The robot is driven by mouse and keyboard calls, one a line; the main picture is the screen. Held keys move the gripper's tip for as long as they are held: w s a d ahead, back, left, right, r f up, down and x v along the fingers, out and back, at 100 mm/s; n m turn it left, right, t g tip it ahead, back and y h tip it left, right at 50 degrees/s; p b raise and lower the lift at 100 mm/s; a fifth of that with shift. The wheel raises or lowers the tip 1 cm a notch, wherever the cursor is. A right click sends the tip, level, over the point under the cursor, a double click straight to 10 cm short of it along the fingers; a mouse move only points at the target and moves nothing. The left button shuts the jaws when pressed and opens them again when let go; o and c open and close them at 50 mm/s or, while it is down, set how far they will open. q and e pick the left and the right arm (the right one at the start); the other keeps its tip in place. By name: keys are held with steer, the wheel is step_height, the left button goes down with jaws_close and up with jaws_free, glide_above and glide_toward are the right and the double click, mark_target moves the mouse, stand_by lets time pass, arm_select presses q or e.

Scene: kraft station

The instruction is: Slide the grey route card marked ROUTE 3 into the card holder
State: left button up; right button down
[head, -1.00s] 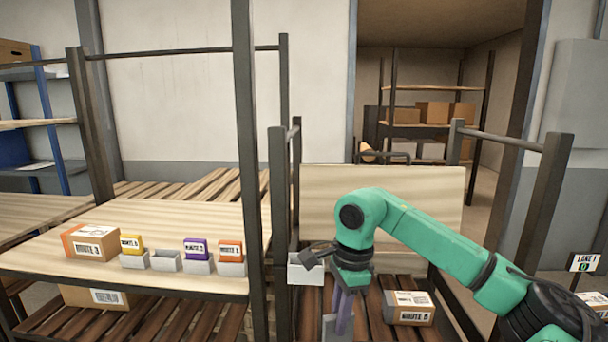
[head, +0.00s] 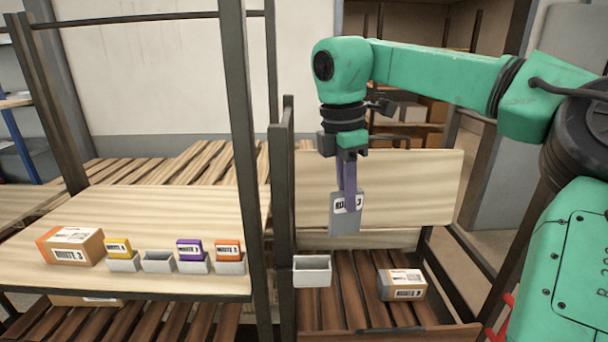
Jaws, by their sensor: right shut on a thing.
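My right gripper (head: 349,208) is shut on the grey route card (head: 344,226), with its fingers pointing down. The card hangs upright in the air, and its white label is partly covered by a finger; a 3 shows on it. A row of small grey card holders stands on the left shelf. One of these, an empty grey holder (head: 158,262), sits between the holder with the yellow card (head: 118,247) and the holder with the purple card (head: 189,249). The gripper and card are well to the right of it, beyond a dark post. My left gripper is out of view.
An orange card (head: 228,249) stands in the rightmost holder. A carton (head: 72,247) is at the shelf's left. A dark upright post (head: 243,170) stands between shelf and card.

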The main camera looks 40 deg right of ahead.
steer(key=w+a+m, duration=0.3)
steer(key=w+a, duration=0.1)
steer(key=a, duration=0.1)
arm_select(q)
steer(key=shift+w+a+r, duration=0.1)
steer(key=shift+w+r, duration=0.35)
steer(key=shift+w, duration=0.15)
arm_select(e)
steer(key=f, duration=0.3)
steer(key=s+f, duration=0.1)
steer(key=f, duration=0.1)
steer(key=shift+f, duration=0.2)
steer(key=shift+w, duration=0.1)
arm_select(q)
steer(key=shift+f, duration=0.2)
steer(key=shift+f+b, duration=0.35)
arm_select(e)
steer(key=shift+f, duration=0.25)
